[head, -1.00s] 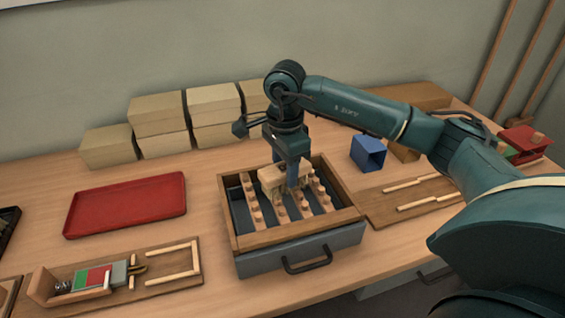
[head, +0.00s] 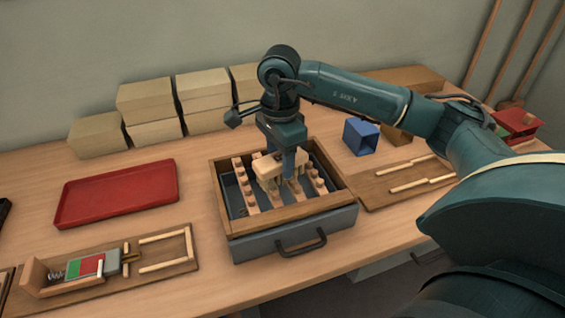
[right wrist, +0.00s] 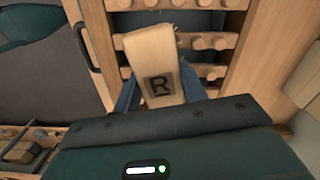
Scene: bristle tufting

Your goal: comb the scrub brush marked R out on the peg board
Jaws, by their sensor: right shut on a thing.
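The scrub brush marked R (head: 268,171) is a pale wooden block, held over the peg board in the head view. Its R mark faces the camera in the right wrist view (right wrist: 155,60). The peg board (head: 228,224) is a wooden frame with rows of short pegs, set on a grey box with a dark handle. My right gripper (head: 284,168) is shut on the brush, pointing down among the peg rows. Whether the bristles touch the pegs is hidden under the block. My left gripper is not in view.
A red tray (head: 118,194) lies to the left. A wooden fixture with a red and green block (head: 88,272) is at front left. Several cardboard boxes (head: 150,103) stand along the wall. A blue open box (head: 361,136) and a board with sticks (head: 400,185) are at right.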

